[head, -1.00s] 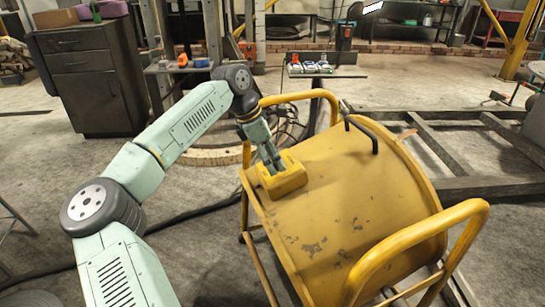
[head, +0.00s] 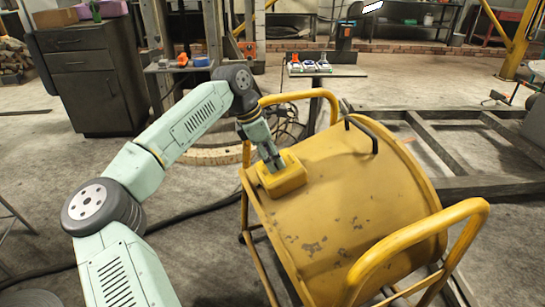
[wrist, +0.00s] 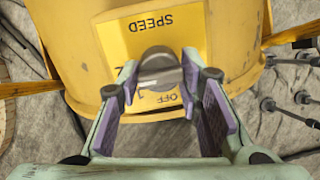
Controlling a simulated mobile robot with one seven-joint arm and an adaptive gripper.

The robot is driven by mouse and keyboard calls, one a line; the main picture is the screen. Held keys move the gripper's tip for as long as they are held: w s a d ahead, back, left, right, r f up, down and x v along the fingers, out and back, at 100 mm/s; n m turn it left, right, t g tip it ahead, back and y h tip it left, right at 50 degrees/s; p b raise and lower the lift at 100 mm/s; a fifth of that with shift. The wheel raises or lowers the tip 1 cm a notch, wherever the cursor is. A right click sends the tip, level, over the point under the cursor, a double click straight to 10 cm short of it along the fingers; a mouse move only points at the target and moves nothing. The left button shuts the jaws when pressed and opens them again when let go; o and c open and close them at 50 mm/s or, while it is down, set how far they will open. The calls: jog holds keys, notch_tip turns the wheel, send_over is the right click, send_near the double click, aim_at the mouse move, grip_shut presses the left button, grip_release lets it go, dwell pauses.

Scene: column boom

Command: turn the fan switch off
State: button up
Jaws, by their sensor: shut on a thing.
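The fan is a large yellow drum (head: 345,200) in a tubular frame, in the middle of the head view. A yellow switch box (head: 282,183) sits on its upper left side. In the wrist view its face (wrist: 200,35) reads SPEED and OFF upside down, with number marks around a grey knob (wrist: 160,66). My gripper (wrist: 160,76) is shut on the knob, one purple-lined finger on each side. In the head view my gripper (head: 275,163) comes down onto the box from above and hides the knob. The knob's exact pointing is hard to tell.
A yellow handle (head: 300,97) stands behind the switch box and another (head: 420,240) rises at the front right. A small stand with items (head: 318,68) is behind the fan. A dark cabinet (head: 95,80) is at the left. Metal frame beams (head: 440,145) lie right.

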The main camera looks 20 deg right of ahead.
jog(key=shift+n, duration=0.3)
jog(key=n, duration=0.3)
jog(key=shift+a+n+t, duration=0.1)
jog(key=shift+n+t, duration=0.2)
jog(key=shift+n, duration=0.1)
jog(key=n+b, duration=0.1)
jog(key=n, duration=0.3)
jog(key=shift+s+n, duration=0.15)
jog(key=shift+n, duration=0.15)
jog(key=n+t+b, duration=0.1)
jog(key=n, duration=0.4)
jog(key=shift+s, duration=0.1)
jog(key=shift+n+b, duration=0.6)
jog(key=shift+n, duration=1.5)
jog(key=shift+d+y, duration=0.2)
jog(key=shift+y, duration=0.1)
jog(key=o, duration=1.1)
jog(key=shift+s, duration=0.1)
